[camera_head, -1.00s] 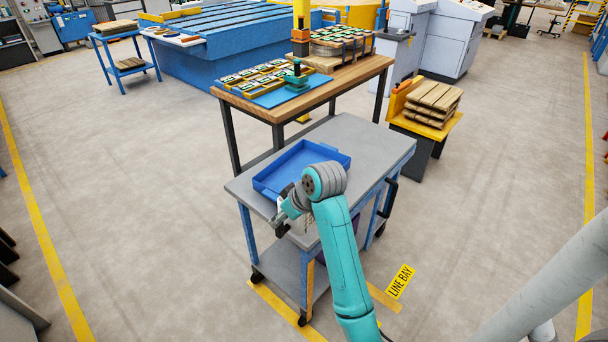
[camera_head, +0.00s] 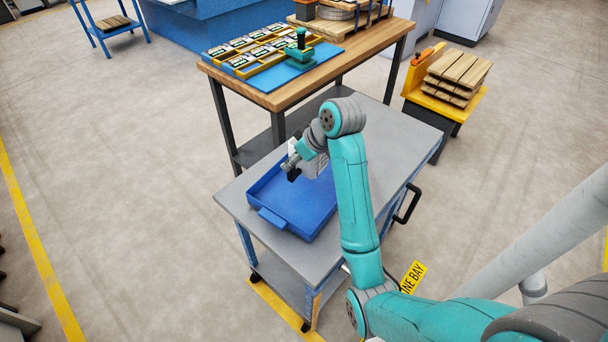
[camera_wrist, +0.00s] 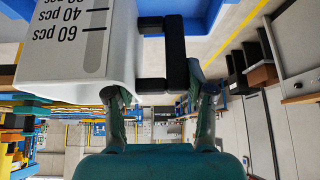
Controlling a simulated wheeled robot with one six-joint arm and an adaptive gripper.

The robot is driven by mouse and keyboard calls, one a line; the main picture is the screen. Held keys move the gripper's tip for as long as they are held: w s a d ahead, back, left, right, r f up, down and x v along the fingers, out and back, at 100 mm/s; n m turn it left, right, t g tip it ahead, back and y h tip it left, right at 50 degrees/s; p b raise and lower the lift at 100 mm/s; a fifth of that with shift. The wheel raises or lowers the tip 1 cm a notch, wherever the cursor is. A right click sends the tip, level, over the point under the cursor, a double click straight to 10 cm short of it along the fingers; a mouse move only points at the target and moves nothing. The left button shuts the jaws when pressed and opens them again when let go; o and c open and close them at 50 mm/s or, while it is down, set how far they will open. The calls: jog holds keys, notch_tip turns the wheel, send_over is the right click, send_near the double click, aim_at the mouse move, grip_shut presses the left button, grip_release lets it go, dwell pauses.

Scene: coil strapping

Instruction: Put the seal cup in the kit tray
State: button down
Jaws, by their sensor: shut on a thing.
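The seal cup (camera_wrist: 75,50) is white with a printed piece scale and a black handle (camera_wrist: 175,55). It fills the upper left of the wrist view, with its lettering upside down. My gripper (camera_wrist: 155,88) is shut on the cup at its handle side, one finger near the cup wall and one at the handle. In the head view my gripper (camera_head: 289,168) holds the cup (camera_head: 317,166) over the far part of the blue kit tray (camera_head: 292,213), partly hidden by my arm. The gap between cup and tray floor cannot be told. The visible tray floor is empty.
The tray lies on a grey cart top (camera_head: 235,200), which is clear around it. A wooden workbench (camera_head: 355,52) stands behind, with a blue mat (camera_head: 290,72), a yellow card rack (camera_head: 262,48) and a green tool (camera_head: 300,52). A yellow stand with wooden slats (camera_head: 455,78) is at right.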

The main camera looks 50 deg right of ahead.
jog(key=shift+f, duration=4.55)
jog(key=shift+f, duration=0.15)
jog(key=shift+c, duration=2)
grip_release()
